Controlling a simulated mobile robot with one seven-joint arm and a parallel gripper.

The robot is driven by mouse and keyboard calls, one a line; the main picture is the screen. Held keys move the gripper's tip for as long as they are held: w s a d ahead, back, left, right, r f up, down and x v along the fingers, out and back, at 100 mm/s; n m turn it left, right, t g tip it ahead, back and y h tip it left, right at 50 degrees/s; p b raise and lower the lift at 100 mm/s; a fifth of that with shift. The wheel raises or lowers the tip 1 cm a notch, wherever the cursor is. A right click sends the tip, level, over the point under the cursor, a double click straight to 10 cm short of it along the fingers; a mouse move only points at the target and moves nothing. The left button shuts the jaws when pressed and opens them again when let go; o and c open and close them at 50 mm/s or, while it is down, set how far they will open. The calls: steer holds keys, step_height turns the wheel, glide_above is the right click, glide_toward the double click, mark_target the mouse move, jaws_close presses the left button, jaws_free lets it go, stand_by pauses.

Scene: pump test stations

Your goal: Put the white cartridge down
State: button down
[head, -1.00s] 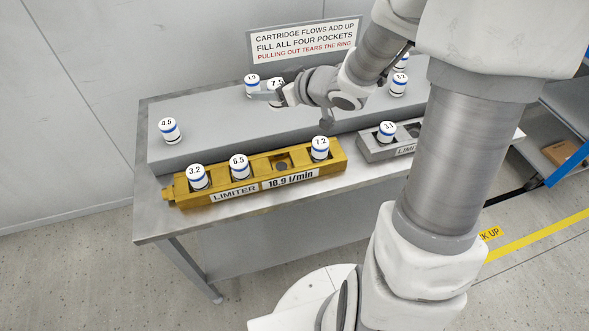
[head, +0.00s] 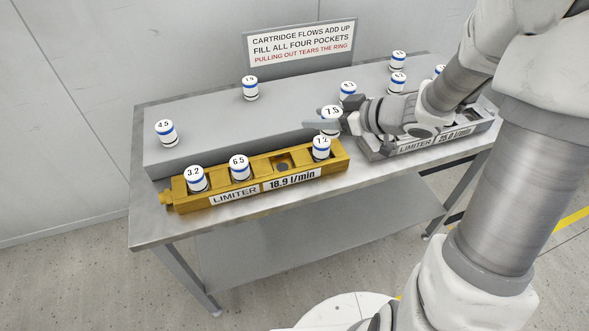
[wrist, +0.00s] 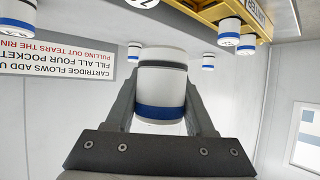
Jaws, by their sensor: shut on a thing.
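My gripper (head: 328,124) is shut on a white cartridge (head: 330,112) with a blue band, its top reading about 7.5. In the wrist view the same cartridge (wrist: 161,85) sits between both fingers. In the head view it appears just behind and above the 7.2 cartridge (head: 321,149); whether they touch is unclear. The yellow limiter block (head: 220,198), marked 18.9 l/min, holds cartridges 3.2 (head: 196,180), 6.5 (head: 240,168) and 7.2. Its third pocket (head: 281,166) from the left is empty.
A grey limiter block (head: 375,152) stands to the right, partly covered by my arm. Cartridges 4.5 (head: 166,133), 1.9 (head: 250,88) and several others stand on the raised grey shelf (head: 215,128). A sign (head: 302,42) stands behind. The shelf's middle left is clear.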

steer(key=shift+s+d+f, duration=0.2)
steer(key=shift+f, duration=0.05)
steer(key=a+f+b, duration=0.2)
steer(key=a, duration=0.1)
steer(key=w+a+f+b, duration=0.1)
steer(key=a+f, duration=0.1)
steer(key=a, duration=0.2)
steer(key=w+a+f+b, duration=0.1)
steer(key=a+f+b, duration=0.1)
steer(key=a+f, duration=0.1)
steer(key=shift+w+a+f+b, duration=0.1)
steer(key=shift+a+b, duration=0.25)
steer(key=shift+a, duration=0.3)
step_height(320, 180, down, 4)
steer(key=shift+r+b, duration=0.1)
steer(key=shift+b, duration=0.95)
steer(key=shift+r, duration=0.1)
